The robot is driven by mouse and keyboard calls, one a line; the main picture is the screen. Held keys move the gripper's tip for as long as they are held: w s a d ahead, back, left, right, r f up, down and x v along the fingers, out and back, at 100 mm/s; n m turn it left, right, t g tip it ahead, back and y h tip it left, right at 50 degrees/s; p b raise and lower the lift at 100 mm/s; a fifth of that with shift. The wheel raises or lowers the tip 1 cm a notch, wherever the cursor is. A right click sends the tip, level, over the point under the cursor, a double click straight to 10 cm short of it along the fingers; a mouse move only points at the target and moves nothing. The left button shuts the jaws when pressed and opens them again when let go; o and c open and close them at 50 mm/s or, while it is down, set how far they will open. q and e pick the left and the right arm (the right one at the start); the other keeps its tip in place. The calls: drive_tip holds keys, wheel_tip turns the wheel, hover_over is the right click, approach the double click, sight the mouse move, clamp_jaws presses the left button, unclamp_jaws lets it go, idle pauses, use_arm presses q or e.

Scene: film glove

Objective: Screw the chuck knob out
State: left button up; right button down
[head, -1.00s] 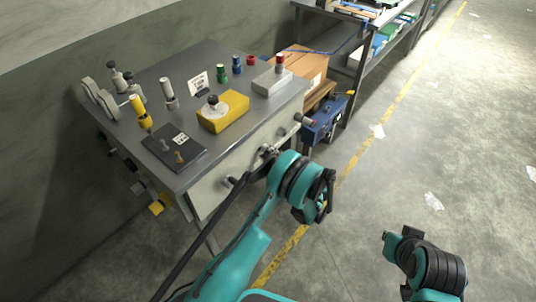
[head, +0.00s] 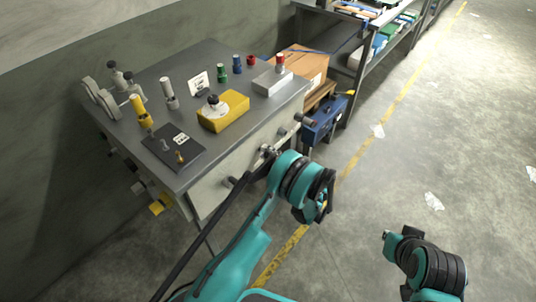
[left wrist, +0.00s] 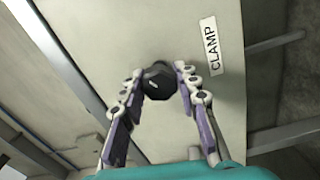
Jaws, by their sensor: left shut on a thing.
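In the head view my left gripper (head: 268,153) is at the middle of the bench's front panel and mostly covers the knob. The end of my right arm (head: 392,240) shows at lower right, away from the bench; its fingers cannot be made out.
Another dark knob (head: 232,180) is on the panel to the left, and one (head: 305,119) to the right. The bench top (head: 205,65) holds a yellow block (head: 230,117), a grey box (head: 272,82) and several small parts.

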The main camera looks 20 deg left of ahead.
use_arm(q)
drive_tip(key=o, duration=1.2)
drive_tip(key=shift+a, duration=0.1)
drive_tip(key=v, duration=1.2)
